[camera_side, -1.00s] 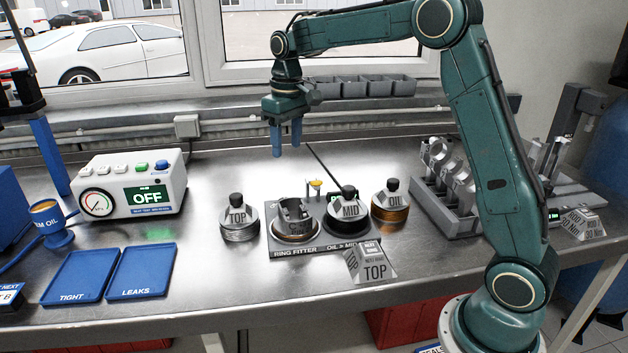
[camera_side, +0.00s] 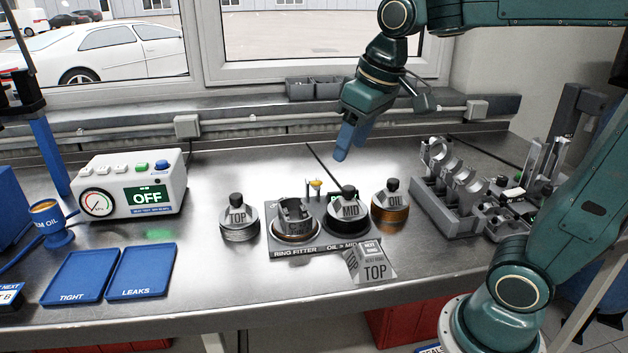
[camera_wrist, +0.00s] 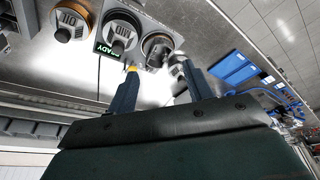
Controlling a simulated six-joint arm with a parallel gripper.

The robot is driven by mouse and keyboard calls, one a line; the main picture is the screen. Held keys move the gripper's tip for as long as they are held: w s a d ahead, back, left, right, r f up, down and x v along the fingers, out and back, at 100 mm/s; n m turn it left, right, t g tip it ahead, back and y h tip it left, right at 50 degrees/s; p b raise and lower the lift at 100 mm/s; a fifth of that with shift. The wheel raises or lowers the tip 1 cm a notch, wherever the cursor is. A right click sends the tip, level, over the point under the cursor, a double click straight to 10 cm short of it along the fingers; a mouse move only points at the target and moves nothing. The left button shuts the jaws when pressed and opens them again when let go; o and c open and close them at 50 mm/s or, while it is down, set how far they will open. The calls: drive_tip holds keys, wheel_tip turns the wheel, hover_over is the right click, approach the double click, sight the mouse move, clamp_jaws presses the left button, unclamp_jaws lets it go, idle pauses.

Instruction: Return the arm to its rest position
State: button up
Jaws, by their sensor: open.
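My gripper (camera_side: 348,143) is in the air above the back of the metal bench, up and to the right of the ring fitter (camera_side: 318,245). Its blue fingers point down, tilted to the left. In the wrist view the two fingers (camera_wrist: 158,90) stand apart with nothing held between them. My arm is folded toward the right side in the side view. No task object is in my gripper.
The ring fitter carries a metal piece (camera_side: 296,217) and the MID pot (camera_side: 346,215). The TOP pot (camera_side: 238,221) and OIL pot (camera_side: 390,203) flank it. The OFF box (camera_side: 130,185) and blue trays (camera_side: 142,270) are at left.

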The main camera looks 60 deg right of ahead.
drive_tip(key=s+f+t, duration=0.1)
drive_tip(key=s+f, duration=0.1)
drive_tip(key=s, duration=0.4)
drive_tip(key=s+a+f+t, duration=0.1)
drive_tip(key=s+f, duration=0.1)
drive_tip(key=s, duration=0.3)
drive_tip(key=shift+s+a+f, duration=0.25)
drive_tip(key=shift+s+a, duration=0.05)
drive_tip(key=shift+s, duration=0.1)
